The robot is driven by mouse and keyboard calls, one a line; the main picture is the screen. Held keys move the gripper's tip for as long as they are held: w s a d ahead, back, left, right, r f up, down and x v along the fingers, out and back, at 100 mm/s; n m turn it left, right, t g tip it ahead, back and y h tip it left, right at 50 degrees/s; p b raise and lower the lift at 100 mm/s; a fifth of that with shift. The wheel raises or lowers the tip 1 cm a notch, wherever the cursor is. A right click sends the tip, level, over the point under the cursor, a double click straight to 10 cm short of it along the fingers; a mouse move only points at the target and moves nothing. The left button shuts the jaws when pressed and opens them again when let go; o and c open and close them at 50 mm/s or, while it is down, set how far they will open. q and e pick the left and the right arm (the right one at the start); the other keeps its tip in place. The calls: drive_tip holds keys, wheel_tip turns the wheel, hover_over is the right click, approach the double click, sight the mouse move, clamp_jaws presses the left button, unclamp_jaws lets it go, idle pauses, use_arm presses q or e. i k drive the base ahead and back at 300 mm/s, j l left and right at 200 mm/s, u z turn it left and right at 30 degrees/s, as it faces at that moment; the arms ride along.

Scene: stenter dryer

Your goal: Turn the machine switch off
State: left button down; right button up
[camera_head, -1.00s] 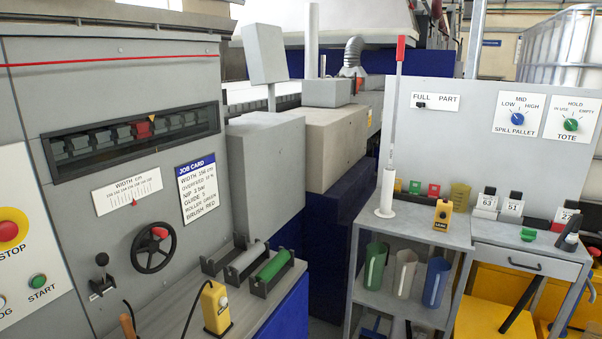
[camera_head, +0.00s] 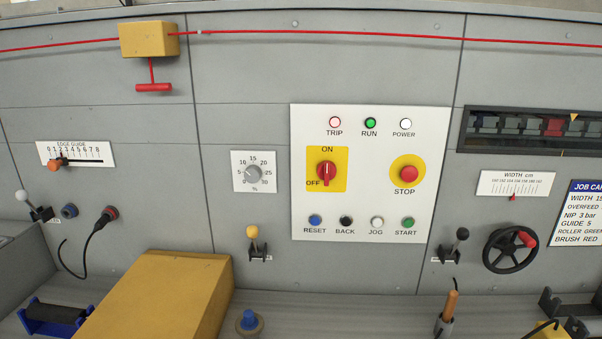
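The machine switch (camera_head: 326,173) is a red rotary knob on a yellow plate, on the white control panel (camera_head: 370,125) in the middle of the view. ON is printed above the knob and OFF at its lower left. The knob's grip stands upright, in line with ON. The RUN lamp (camera_head: 370,123) looks green, the TRIP lamp (camera_head: 335,122) pale pink and the POWER lamp (camera_head: 406,124) white. Neither of my grippers shows, and nothing covers the switch.
A red STOP button (camera_head: 408,174) sits right of the switch, with several push buttons below. A yellow-handled lever (camera_head: 253,240) and a dial (camera_head: 253,173) are to the left. A large yellow box (camera_head: 160,295) stands in front at lower left. A handwheel (camera_head: 510,250) is at right.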

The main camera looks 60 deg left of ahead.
sight(326, 171)
drive_tip(key=u, duration=1.7)
